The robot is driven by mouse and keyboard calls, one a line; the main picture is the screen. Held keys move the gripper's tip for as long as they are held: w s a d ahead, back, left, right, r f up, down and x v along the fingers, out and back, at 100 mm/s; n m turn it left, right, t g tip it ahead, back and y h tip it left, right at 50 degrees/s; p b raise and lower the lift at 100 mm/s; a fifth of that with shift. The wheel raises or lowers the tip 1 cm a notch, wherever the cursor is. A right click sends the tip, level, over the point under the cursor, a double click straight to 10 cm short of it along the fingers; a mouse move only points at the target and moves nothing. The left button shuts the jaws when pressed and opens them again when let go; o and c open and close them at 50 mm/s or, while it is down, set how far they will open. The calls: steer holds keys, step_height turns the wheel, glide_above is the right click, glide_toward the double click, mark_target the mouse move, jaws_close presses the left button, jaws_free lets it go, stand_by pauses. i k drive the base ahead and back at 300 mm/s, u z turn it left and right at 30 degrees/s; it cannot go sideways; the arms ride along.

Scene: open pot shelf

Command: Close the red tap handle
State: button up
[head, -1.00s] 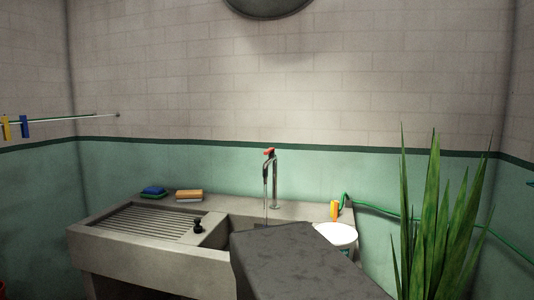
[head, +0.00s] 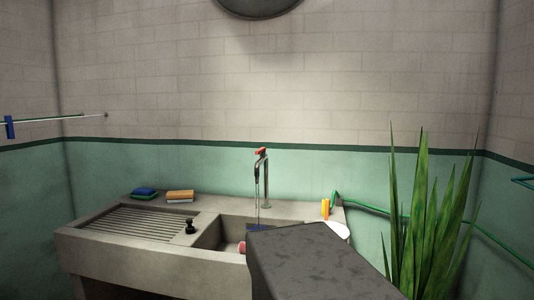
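The red tap handle (head: 261,150) sits on top of a grey metal tap (head: 266,180) at the back of the concrete sink (head: 150,250). A thin stream, which looks like running water, hangs below the spout into the basin. My gripper is not in view. A large dark grey block-like shape fills the lower middle and hides the right part of the sink; I cannot tell if it is part of my arm.
A blue and green sponge (head: 144,192) and a brush (head: 180,196) lie on the back ledge. A black plug (head: 190,226) stands by the basin. A yellow-orange nozzle (head: 326,208) with a green hose (head: 375,208), a white bucket (head: 342,229) and a tall plant (head: 430,225) are on the right.

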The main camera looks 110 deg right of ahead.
mark_target(262, 149)
steer(key=z, duration=4.5)
steer(key=i, duration=0.15)
steer(key=u, duration=2.55)
steer(key=i, duration=0.6)
steer(key=z, duration=0.2)
steer(key=k, duration=0.6)
steer(key=u, duration=0.05)
